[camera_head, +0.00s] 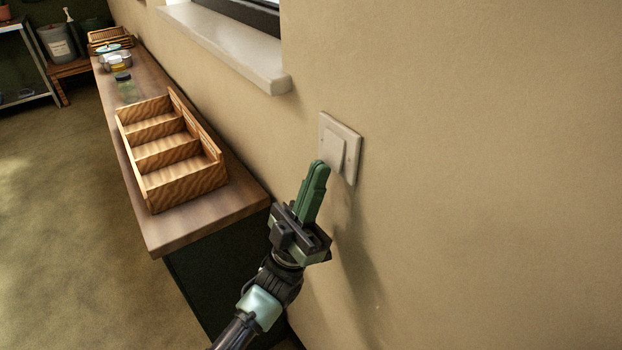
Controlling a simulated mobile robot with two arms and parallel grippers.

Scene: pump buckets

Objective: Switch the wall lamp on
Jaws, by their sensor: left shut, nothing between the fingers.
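A pale wall switch (338,147) with a square plate and a wide rocker is mounted on the beige wall, right of the counter's near end. My left gripper (319,165) is shut and empty, its green fingers pointing up at the switch. The fingertips overlap the lower left of the switch in the view; I cannot tell whether they touch it. The lamp is not in view. My right gripper is not in view.
A wooden counter (218,203) runs along the wall at left, bearing a compartmented wooden tray (187,187), a jar (125,86) and several small containers. A window sill (235,50) juts out above. The wall right of the switch is bare.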

